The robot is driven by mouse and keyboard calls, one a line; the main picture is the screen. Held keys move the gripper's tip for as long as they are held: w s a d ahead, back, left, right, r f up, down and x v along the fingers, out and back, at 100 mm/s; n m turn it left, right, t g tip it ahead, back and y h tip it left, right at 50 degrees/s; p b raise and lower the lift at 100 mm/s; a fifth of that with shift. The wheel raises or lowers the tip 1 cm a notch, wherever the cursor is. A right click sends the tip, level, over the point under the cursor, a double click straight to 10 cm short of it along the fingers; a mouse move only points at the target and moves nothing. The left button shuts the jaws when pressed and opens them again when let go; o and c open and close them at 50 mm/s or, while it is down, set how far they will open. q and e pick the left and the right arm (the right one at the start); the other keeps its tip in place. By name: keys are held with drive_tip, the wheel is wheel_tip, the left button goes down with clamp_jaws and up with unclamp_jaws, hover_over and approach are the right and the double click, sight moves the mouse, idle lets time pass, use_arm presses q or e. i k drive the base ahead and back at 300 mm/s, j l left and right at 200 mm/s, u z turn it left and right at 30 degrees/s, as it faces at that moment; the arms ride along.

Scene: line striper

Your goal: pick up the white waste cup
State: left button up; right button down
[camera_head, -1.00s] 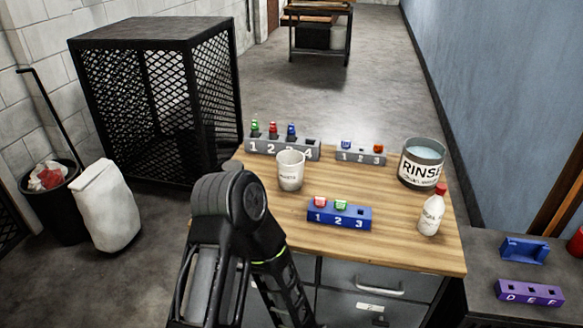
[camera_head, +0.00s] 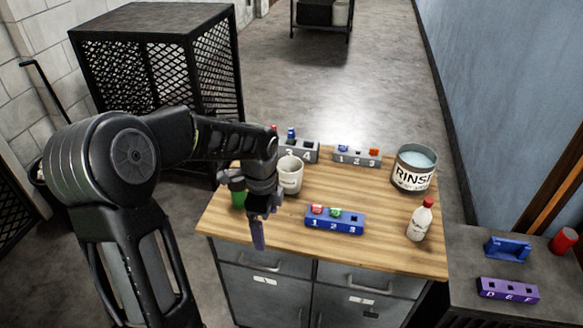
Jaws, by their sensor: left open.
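The white waste cup (camera_head: 292,177) stands upright on the wooden worktable (camera_head: 285,240), toward its back left. My left arm reaches in from the left, and my left gripper (camera_head: 246,208) is open and empty just left of the cup. The gripper hangs over the left part of the table. The wrist comes close to the cup's left edge in the picture; I cannot tell whether they touch. My right gripper is out of view.
A blue block (camera_head: 335,220) numbered 1 to 3 lies in front of the cup. Grey numbered racks (camera_head: 357,157) stand behind. The RINSE tub (camera_head: 414,168) and a red-capped bottle (camera_head: 421,220) are at right. A green object (camera_head: 238,199) shows partly behind my gripper.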

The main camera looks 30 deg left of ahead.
sight(290, 169)
drive_tip(key=i+j, duration=0.2)
drive_tip(key=i, duration=0.2)
drive_tip(key=i+j, duration=0.2)
drive_tip(key=i, duration=0.25)
